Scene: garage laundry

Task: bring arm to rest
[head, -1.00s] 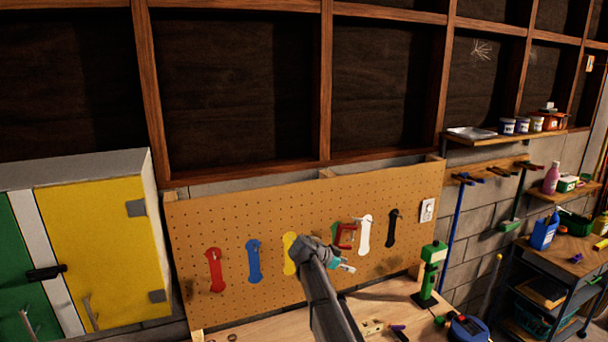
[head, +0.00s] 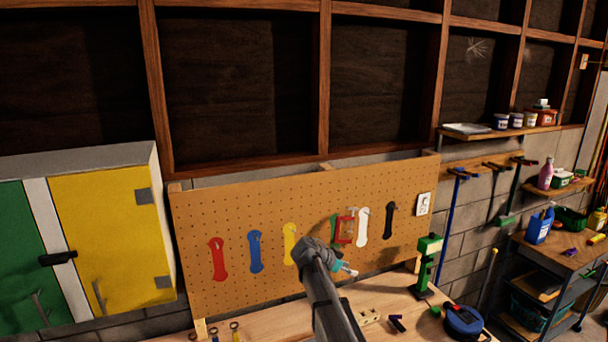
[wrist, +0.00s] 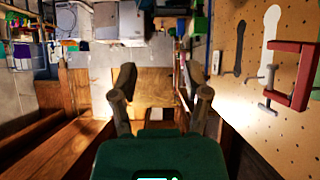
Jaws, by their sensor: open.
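My gripper (head: 346,269) is in front of the pegboard, above the workbench, at the end of my raised arm in the head view. In the wrist view my gripper (wrist: 160,84) has its two fingers spread apart with nothing between them. The pegboard (head: 300,205) carries red, blue, yellow, green, white and black tool outlines. A red clamp (head: 345,230) hangs on it just above my gripper in the head view, and at the right edge of the wrist view (wrist: 297,78). My arm hides part of the board and bench.
The wooden workbench (head: 285,322) holds a green tool stand (head: 428,262), a blue round item (head: 464,321) and small loose parts. A yellow and green cabinet (head: 110,235) stands left. A loaded cart (head: 560,258) and shelves are at right.

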